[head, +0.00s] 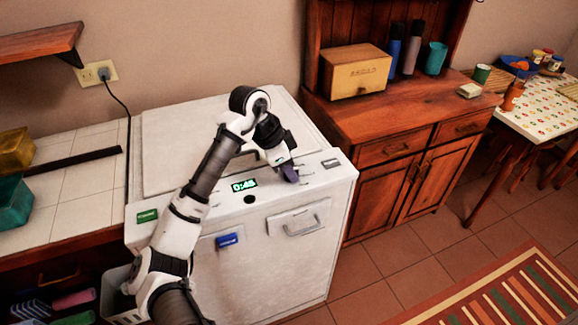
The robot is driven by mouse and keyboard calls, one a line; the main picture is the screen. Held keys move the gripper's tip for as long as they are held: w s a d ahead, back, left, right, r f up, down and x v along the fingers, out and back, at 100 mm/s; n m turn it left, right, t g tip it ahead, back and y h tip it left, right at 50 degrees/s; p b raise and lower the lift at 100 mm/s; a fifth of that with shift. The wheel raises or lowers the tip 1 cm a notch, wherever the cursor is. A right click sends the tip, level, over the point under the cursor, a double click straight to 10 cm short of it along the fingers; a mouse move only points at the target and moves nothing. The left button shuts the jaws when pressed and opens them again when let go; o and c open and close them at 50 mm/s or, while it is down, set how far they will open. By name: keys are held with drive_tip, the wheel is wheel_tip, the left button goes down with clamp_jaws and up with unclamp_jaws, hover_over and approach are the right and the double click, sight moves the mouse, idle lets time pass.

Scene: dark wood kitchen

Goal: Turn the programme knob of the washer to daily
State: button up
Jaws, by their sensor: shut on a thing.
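The white washer (280,255) stands in the middle of the head view. Its sloped front panel carries a lit green display (244,185) that reads 0:45, and a small black round spot below it. My gripper (290,174) points down at the panel, right of the display. It is shut on the dark purple-blue programme knob (291,173), which is partly hidden by the gripper. Small marks lie on the panel around the knob, too small to read, so I cannot tell its setting.
A blue tag (227,240), a green label (147,216) and a handled drawer (297,222) are on the washer's front. A wooden cabinet (400,115) stands close on the right. A tiled counter (75,200) lies left.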

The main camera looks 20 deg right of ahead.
idle(0.3)
drive_tip(key=o, duration=0.9)
drive_tip(key=shift+o, duration=0.2)
drive_tip(key=b+v, duration=0.2)
drive_tip(key=v, duration=1.1)
drive_tip(key=shift+r, duration=0.4)
drive_tip(key=shift+w+a, duration=0.1)
drive_tip(key=shift+w, duration=0.05)
